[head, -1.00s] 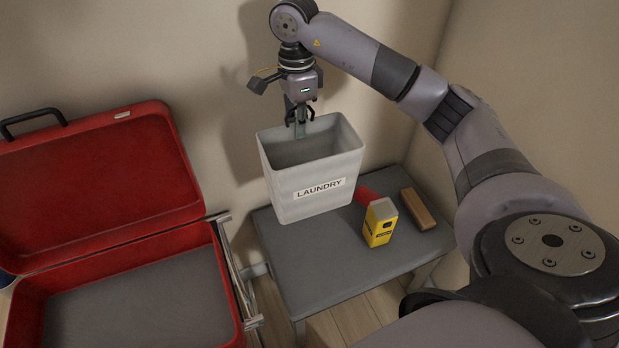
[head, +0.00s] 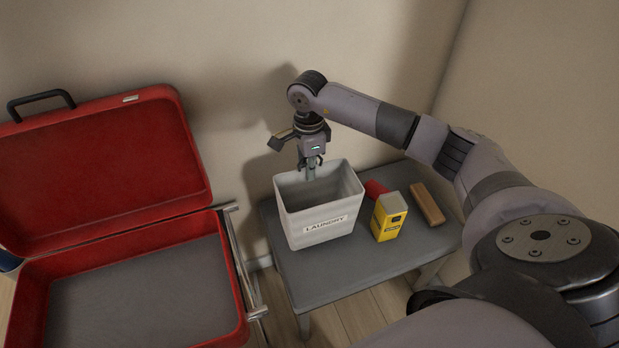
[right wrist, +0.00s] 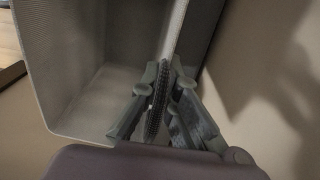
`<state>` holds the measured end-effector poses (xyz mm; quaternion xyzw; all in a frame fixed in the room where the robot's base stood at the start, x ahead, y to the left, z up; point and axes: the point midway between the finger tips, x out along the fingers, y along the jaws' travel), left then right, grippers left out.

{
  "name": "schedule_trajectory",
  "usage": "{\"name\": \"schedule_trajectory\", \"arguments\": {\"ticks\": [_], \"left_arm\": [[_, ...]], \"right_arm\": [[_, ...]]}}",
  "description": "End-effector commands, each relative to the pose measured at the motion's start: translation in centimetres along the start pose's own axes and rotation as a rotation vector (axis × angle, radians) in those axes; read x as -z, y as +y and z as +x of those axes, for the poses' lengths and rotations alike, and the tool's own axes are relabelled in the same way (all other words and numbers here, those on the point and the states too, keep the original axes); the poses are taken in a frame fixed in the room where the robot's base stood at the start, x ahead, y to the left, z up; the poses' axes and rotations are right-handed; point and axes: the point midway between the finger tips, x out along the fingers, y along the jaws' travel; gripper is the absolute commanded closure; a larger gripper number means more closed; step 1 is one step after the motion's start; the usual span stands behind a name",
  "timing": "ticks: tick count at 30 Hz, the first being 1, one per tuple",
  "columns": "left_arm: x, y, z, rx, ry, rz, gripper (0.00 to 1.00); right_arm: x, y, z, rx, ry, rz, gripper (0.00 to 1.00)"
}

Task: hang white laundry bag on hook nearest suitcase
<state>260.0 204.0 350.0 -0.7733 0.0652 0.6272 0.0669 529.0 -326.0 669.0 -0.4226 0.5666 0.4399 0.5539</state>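The white laundry bag (head: 305,225), labelled LAUNDRY, is upright and open at the top, over the grey bench in the head view. I cannot tell whether its base touches the bench. My right gripper (head: 312,172) points down at the bag's back rim. In the right wrist view, its fingers (right wrist: 165,78) are closed on a thin edge of the bag (right wrist: 95,95). The red suitcase (head: 95,175) lies open on the left. My left gripper is out of view. No hook shows in either view.
The grey bench (head: 350,272) carries a yellow box (head: 388,220), a red object (head: 376,189) partly behind it, and a brown block (head: 427,204), all right of the bag. A metal rack edge (head: 243,260) stands between suitcase and bench. The wall is close behind.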

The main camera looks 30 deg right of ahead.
Motion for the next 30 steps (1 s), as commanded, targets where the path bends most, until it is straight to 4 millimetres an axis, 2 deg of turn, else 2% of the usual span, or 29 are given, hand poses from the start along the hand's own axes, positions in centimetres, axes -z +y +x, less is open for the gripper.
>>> {"name": "schedule_trajectory", "arguments": {"ticks": [3, 6, 18, 27, 30], "left_arm": [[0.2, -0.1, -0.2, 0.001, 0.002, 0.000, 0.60], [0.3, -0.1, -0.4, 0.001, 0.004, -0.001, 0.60], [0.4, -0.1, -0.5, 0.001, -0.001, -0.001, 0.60], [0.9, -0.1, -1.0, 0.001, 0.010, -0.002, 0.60], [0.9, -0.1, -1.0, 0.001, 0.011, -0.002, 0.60]], "right_arm": [[0.0, 0.0, 1.9, -0.003, 0.001, 0.000, 1.00], [0.0, 0.0, 2.9, -0.003, 0.001, 0.000, 1.00], [0.0, -0.1, 3.1, -0.001, 0.001, 0.000, 1.00], [0.0, -0.1, 3.1, -0.001, 0.001, 0.000, 0.79], [0.0, -0.1, 3.1, -0.001, 0.001, 0.000, 0.75]]}}
